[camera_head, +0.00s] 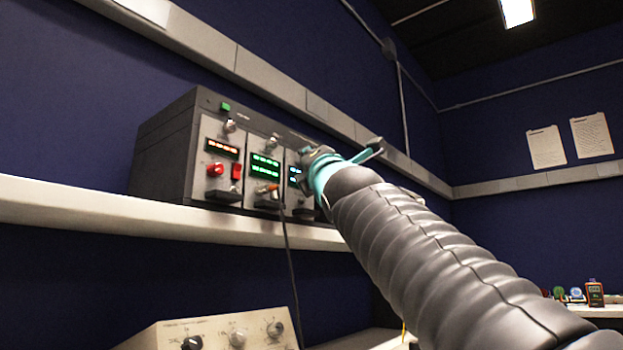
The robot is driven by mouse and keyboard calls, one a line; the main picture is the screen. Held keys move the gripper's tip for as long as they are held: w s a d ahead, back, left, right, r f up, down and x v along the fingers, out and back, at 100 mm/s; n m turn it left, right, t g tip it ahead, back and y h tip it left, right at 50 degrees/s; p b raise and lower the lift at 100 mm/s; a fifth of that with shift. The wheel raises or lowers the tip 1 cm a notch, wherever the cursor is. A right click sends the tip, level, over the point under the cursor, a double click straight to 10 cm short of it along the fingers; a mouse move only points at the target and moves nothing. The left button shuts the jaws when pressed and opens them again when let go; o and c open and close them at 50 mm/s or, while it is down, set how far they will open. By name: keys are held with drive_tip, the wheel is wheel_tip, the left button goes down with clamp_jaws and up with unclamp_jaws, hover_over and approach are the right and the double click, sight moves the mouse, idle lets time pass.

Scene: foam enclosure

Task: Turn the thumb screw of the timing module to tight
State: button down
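A dark instrument rack (165,155) stands on the white shelf, with several upright modules in its front. The left module (211,170) has an orange display, a red knob and a red switch. The middle module (265,168) has two green displays. A third module (294,181) to the right is partly covered by my arm's end. Silver thumb screws sit at the top of the left module (230,126) and the middle module (272,142). Labels are too small to read, so I cannot tell which is the timing module. My gripper (338,160) is at the rack's right end; its fingertips and any contact are unclear.
The white shelf (110,212) runs along the blue wall under the rack. A black cable (287,255) hangs from the middle module past the shelf edge. A beige box with knobs (215,335) stands below. Small items, including a red meter (594,293), lie at far right.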

drive_tip(key=m+g+h+p, duration=0.1)
drive_tip(key=m+p, duration=0.1)
drive_tip(key=m, duration=0.1)
drive_tip(key=m+g+h+p, duration=0.2)
drive_tip(key=m+p, duration=0.1)
drive_tip(key=r+m+g+h+p, duration=0.1)
drive_tip(key=m+h+p, duration=0.1)
drive_tip(key=m+p, duration=0.1)
drive_tip(key=shift+s+a+g, duration=0.1)
drive_tip(key=shift+g, duration=0.3)
idle(0.4)
drive_tip(key=c, duration=1.1)
unclamp_jaws()
drive_tip(key=shift+s, duration=0.15)
drive_tip(key=s, duration=0.4)
drive_tip(key=s+d, duration=0.1)
drive_tip(key=s, duration=0.6)
drive_tip(key=shift+s+d, duration=0.25)
drive_tip(key=shift+s, duration=0.1)
